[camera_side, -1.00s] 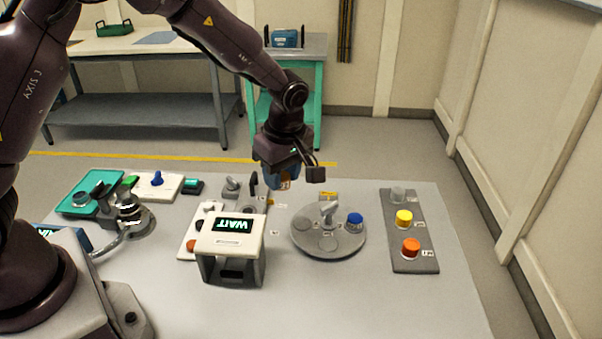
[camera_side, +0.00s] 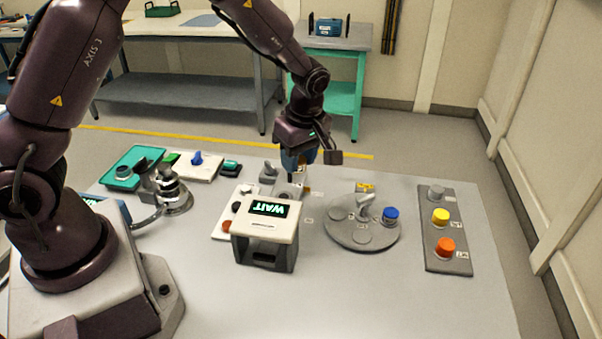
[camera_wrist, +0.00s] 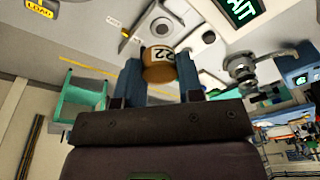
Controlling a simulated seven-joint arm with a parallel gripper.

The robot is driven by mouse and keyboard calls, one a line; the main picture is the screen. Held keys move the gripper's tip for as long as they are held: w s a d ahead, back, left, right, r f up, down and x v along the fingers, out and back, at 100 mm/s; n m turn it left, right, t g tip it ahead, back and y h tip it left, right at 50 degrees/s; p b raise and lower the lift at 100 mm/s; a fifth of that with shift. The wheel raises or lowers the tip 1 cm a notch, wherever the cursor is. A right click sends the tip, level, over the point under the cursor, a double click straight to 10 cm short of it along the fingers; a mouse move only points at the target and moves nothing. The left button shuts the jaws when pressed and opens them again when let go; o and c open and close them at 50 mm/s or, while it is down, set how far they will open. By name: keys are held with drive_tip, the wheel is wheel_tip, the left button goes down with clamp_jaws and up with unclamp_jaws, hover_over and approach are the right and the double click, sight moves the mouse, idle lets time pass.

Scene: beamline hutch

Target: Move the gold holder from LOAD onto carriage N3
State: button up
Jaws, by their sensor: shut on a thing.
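My gripper (camera_wrist: 160,80) is shut on the gold holder (camera_wrist: 158,66), a short gold cylinder with a white label reading "22", in the wrist view. In the side view my gripper (camera_side: 297,172) is pointed down behind the white box with the "WAIT" screen; the holder is mostly hidden there. A yellow LOAD label (camera_wrist: 39,10) shows at the top left of the wrist view. Below the gripper is a grey fixture with a round seat (camera_wrist: 163,24). I cannot read which carriage is N3, nor tell whether the holder touches anything.
The "WAIT" box (camera_side: 264,222) stands in front of my gripper. A round grey turntable (camera_side: 345,235) carries a blue-capped holder (camera_side: 390,215). A grey rack (camera_side: 444,255) at right holds grey, yellow and orange pieces. The table's front right is clear.

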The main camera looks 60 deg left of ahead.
hover_over(283, 196)
wheel_tip(283, 196, down, 2)
drive_tip(key=shift+m, duration=0.5)
drive_tip(key=shift+d+f, duration=0.2)
drive_tip(key=shift+f, duration=3.55)
drive_tip(key=shift+w+f, duration=0.1)
drive_tip(key=shift+f, duration=0.5)
drive_tip(key=o, duration=1)
